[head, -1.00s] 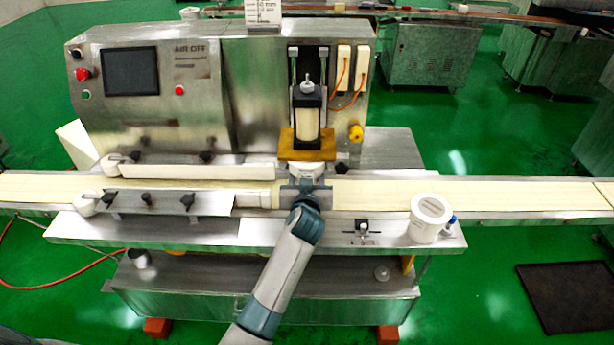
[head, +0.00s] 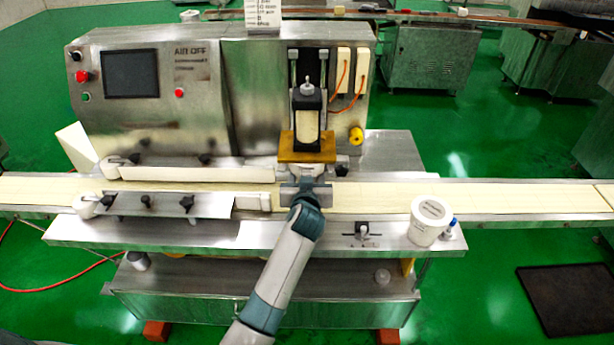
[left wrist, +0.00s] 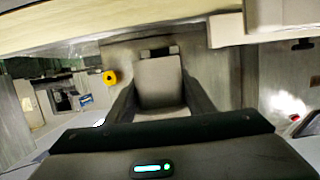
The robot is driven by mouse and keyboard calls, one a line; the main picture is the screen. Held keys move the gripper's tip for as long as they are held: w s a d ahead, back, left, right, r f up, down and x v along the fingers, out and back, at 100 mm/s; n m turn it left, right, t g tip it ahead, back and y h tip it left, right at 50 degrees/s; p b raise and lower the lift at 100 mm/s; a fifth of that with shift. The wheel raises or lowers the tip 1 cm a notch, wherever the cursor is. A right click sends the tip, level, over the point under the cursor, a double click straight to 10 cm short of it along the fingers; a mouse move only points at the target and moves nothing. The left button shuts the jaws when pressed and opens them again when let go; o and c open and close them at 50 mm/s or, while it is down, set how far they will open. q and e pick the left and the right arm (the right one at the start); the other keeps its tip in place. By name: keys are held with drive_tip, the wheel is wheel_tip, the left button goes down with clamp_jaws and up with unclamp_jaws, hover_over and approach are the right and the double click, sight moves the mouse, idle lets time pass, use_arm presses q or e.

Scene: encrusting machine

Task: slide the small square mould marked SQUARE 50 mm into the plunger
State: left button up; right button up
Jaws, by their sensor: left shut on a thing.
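The plunger unit (head: 308,127) stands upright on the machine's front in the head view, a black-framed column with a brown block (head: 307,148) at its lower end. My left gripper (head: 306,185) is just below and in front of that block, over the conveyor belt. In the left wrist view, my left gripper (left wrist: 160,105) has its two dark fingers on either side of a grey-beige block (left wrist: 160,82), which I take to be the square mould. No marking is readable on it. My gripper hides the mould in the head view, so I cannot tell whether it touches the plunger. My right gripper is not in view.
The pale conveyor belt (head: 460,195) runs left to right under the plunger. White guide bars (head: 195,173) lie along it at the left. A white labelled tub (head: 430,222) stands at the right of the steel front ledge (head: 345,238). The ledge between arm and tub holds a small clamp (head: 362,232).

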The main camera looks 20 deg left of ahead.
use_arm(q)
drive_tip(key=shift+w+a+b, duration=0.25)
drive_tip(key=shift+w+b, duration=0.05)
drive_tip(key=shift+w, duration=0.65)
idle(0.7)
drive_tip(key=o, duration=1.9)
drive_tip(key=shift+s, duration=0.1)
